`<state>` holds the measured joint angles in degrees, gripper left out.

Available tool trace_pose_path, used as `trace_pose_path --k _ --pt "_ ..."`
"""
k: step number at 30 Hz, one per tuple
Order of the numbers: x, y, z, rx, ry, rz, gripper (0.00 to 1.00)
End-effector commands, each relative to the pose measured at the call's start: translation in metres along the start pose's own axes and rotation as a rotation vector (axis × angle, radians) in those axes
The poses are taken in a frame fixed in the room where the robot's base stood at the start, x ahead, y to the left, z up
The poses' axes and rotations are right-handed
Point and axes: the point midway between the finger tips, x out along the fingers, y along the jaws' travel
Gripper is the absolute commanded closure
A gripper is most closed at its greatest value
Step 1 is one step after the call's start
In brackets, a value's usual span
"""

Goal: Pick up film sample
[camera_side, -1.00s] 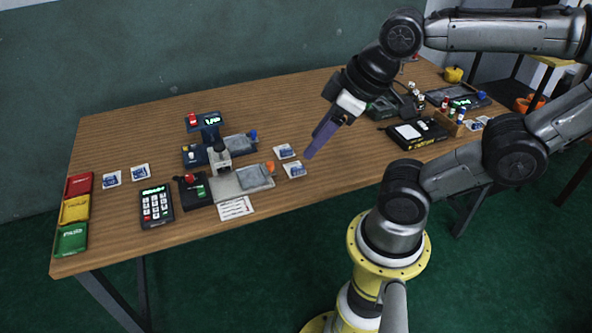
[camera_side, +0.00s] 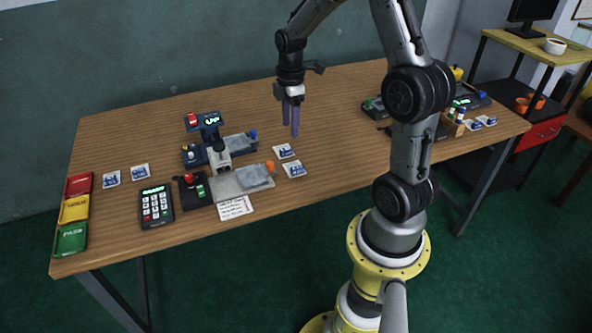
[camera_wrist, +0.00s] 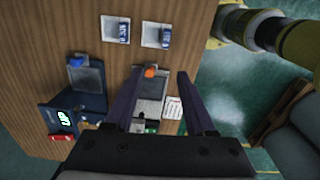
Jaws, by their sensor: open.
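Two small blue film samples on white squares lie on the table right of the device; the side view shows the farther sample (camera_side: 284,151) and the nearer sample (camera_side: 294,169). In the wrist view they are at the top, the left one (camera_wrist: 123,31) and the right one (camera_wrist: 165,36). Two more samples lie at the table's left, one (camera_side: 111,179) beside another (camera_side: 140,172). My gripper (camera_side: 290,130) is open and empty, pointing down above the table, near the farther sample. Its fingers (camera_wrist: 160,70) show in the wrist view, with the samples beyond the tips.
The device (camera_side: 218,155) with plates and knobs stands left of the samples; its orange knob (camera_wrist: 151,71) shows between my fingers. A keypad (camera_side: 156,206), a red-button box (camera_side: 192,190) and coloured trays (camera_side: 74,209) are farther left.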

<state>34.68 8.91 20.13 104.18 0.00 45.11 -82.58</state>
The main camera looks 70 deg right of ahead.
Motion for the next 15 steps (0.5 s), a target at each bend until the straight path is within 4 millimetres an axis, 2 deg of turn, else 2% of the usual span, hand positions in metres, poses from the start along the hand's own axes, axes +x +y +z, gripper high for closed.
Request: trace_pose_path --k 1,3,7,15 --pt "0.009 -0.002 0.009 0.022 -0.003 -0.023 0.45" --pt "0.014 -0.002 0.014 0.038 -0.005 -0.033 0.45" --pt "0.028 -0.003 0.016 0.042 -0.005 -0.034 0.45" --pt "0.077 -0.006 0.015 0.041 -0.005 -0.034 0.45"
